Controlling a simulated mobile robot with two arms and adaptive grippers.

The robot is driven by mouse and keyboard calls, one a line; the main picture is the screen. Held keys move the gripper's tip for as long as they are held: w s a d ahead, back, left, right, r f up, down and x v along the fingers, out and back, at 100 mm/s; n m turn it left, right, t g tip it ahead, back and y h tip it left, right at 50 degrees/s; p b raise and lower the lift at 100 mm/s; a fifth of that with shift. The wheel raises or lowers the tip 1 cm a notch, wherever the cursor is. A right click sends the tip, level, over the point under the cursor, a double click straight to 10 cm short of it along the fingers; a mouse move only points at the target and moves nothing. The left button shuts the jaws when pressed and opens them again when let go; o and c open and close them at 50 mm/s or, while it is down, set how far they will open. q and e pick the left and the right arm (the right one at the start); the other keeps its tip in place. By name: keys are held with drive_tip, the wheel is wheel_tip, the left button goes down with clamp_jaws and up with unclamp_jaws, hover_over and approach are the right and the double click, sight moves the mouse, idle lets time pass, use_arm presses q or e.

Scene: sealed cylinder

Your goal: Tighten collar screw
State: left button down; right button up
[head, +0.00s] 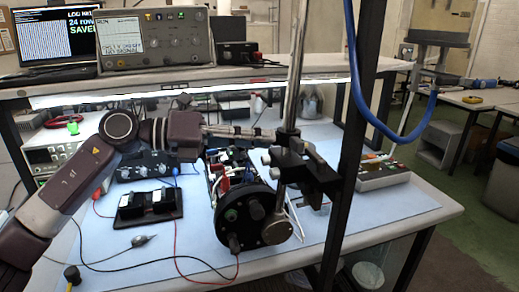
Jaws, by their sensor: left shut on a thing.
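A black cylinder (243,216) with a round end plate is held up on the bench, with wires and parts behind the plate. A metal post (292,95) rises beside it, with a collar (287,138) on it above a black clamp (304,171). My left gripper (262,133) reaches in from the left at the collar's height. Its fingers are shut at the collar's left side, where the collar screw sits. The screw itself is too small and covered to make out. My right gripper is not in view.
A dark upright (357,120) with a blue hose (361,92) stands right of the post. A black two-cell holder (150,204) with red and black leads lies left of the cylinder. A grey box (382,175) stands at right. The blue mat (395,207) is clear near the right front.

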use_arm(q)
drive_tip(key=shift+f+m+b, duration=0.15)
drive_tip(key=shift+m+b, duration=0.6)
drive_tip(key=shift+m, duration=0.25)
drive_tip(key=c, duration=2.1)
unclamp_jaws()
drive_tip(key=o, duration=0.4)
drive_tip(key=shift+a, duration=0.25)
drive_tip(key=shift+c, duration=0.2)
drive_tip(key=v, duration=1.2)
drive_tip(key=shift+r, duration=0.2)
drive_tip(key=shift+s, duration=0.1)
